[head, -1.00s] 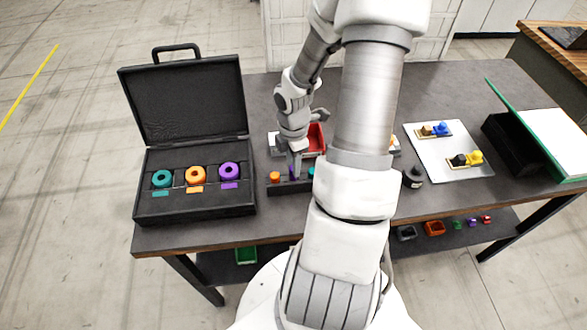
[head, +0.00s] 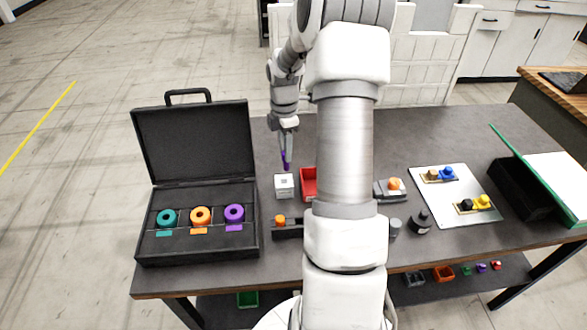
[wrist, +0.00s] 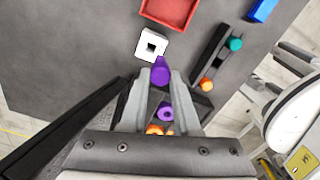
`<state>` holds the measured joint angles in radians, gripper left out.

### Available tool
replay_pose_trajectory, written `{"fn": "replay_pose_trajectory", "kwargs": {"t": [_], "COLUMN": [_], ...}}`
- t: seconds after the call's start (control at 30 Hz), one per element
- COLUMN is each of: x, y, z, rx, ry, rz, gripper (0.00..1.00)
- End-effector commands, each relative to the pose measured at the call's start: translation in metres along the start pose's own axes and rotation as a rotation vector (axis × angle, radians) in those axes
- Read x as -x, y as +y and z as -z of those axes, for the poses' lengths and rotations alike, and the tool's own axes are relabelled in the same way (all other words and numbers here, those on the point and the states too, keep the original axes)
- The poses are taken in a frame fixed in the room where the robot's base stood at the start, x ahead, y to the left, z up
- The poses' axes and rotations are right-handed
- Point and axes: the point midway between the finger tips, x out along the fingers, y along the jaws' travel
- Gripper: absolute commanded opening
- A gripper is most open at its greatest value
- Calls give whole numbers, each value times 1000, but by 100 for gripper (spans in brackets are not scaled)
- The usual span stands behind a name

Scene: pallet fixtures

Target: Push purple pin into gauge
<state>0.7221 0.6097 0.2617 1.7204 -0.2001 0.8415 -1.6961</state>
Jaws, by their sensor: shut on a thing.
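The purple pin (head: 286,160) is held upright in my gripper (head: 286,152), raised above the table. In the wrist view the pin (wrist: 160,72) sits between the two fingers of my gripper (wrist: 160,80), which are shut on it. A white square block with a dark square hole, which looks like the gauge (head: 284,192), lies on the table just below and nearer the robot than the gripper. In the wrist view the gauge (wrist: 140,46) lies just beyond the pin's end, a little left. The pin appears above the table and apart from the gauge.
A black holder (head: 288,233) carries an orange pin and, in the wrist view, a teal pin (wrist: 235,44). A red tray (head: 309,184) is right of the gauge. An open black case (head: 160,245) with teal, orange and purple rings stands left. My arm hides the table's middle.

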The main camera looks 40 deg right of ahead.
Motion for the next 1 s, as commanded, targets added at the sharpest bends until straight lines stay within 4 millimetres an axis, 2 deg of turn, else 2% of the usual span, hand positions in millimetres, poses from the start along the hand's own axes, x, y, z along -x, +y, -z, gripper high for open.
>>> {"fn": "replay_pose_trajectory", "kwargs": {"t": [0.13,0.37,1.0], "x": [2,-2,-54], "y": [16,19,19], "z": [1,1,1], "rx": [8,10,9], "ry": [-1,-1,-1], "rz": [-3,-3,-3], "gripper": [0,0,0]}}
